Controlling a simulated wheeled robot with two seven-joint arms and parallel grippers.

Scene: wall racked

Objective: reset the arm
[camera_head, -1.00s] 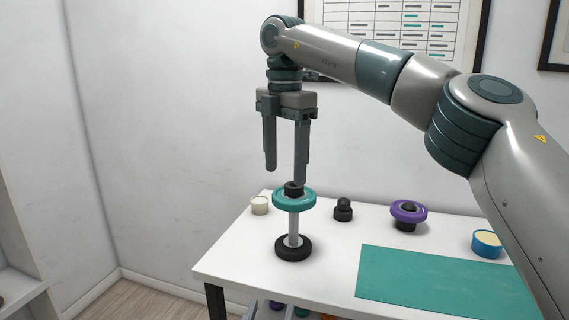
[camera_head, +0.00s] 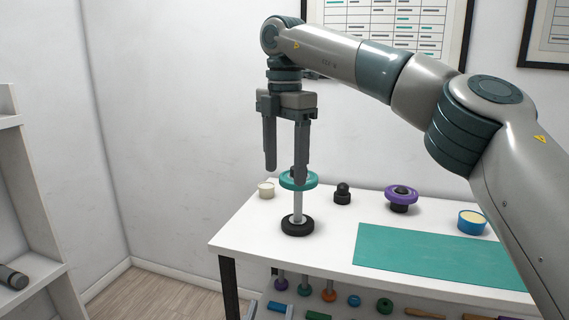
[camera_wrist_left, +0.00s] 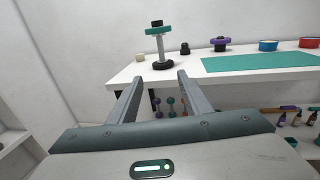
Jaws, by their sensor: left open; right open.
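My right gripper (camera_head: 286,176) hangs fingers-down from the arm that comes in from the right. Its two fingers are apart with nothing between them. In the head view its right finger overlaps a teal ring (camera_head: 312,181) on a silver post with a black round base (camera_head: 297,226); I cannot tell whether they touch. This post stands upright on the white table (camera_head: 240,238). My left gripper (camera_wrist_left: 160,77) shows only in the left wrist view, its fingers apart and empty, below the table's front edge in the picture. The post's teal ring (camera_wrist_left: 158,30) and black top show there, clear of the fingers.
On the table are a cream cup (camera_head: 266,190), a black knob (camera_head: 342,194), a purple ring (camera_head: 401,193) on a black base, a blue tub (camera_head: 472,222) and a green mat (camera_head: 430,256). A shelf (camera_head: 35,200) stands at left.

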